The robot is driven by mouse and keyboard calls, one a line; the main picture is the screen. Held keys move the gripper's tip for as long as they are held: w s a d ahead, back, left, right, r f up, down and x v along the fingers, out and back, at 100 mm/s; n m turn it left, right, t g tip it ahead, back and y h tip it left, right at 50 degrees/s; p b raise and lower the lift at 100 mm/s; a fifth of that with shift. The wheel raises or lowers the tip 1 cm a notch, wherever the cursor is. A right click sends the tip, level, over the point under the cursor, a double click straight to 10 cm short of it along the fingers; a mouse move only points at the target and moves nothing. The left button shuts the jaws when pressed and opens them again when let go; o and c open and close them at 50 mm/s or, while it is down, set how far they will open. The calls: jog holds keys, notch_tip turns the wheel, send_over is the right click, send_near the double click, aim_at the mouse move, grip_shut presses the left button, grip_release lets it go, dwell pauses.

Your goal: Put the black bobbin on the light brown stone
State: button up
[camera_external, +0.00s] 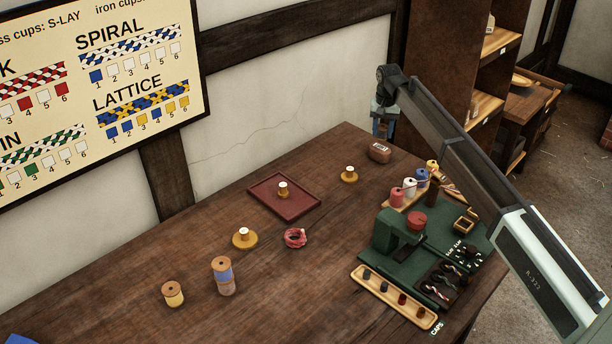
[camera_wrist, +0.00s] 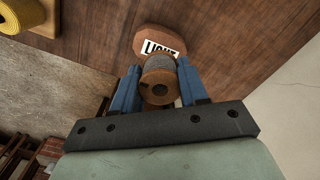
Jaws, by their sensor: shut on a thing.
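My gripper (camera_wrist: 158,92) is shut on a bobbin (camera_wrist: 160,78) with wooden ends and dark grey thread, the black bobbin as far as I can tell. The bobbin sits between the blue fingers in the wrist view. The light brown stone (camera_wrist: 160,42) lies on the table with a white label reading LIGHT; the bobbin overlaps its near edge in the wrist view. In the external view the stone (camera_external: 379,153) is near the far table corner. My gripper (camera_external: 383,121) shows small above and behind it, apart from it; the held bobbin is not clear there.
A green machine (camera_external: 398,230) and several thread spools (camera_external: 409,188) stand nearer. The table edge is close behind the stone.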

aim_at(380, 147)
jog(key=shift+f, duration=1.7)
jog(key=shift+f, duration=0.1)
jog(key=o, duration=1)
jog(key=shift+o, duration=0.2)
notch_tip(380, 147, up, 12)
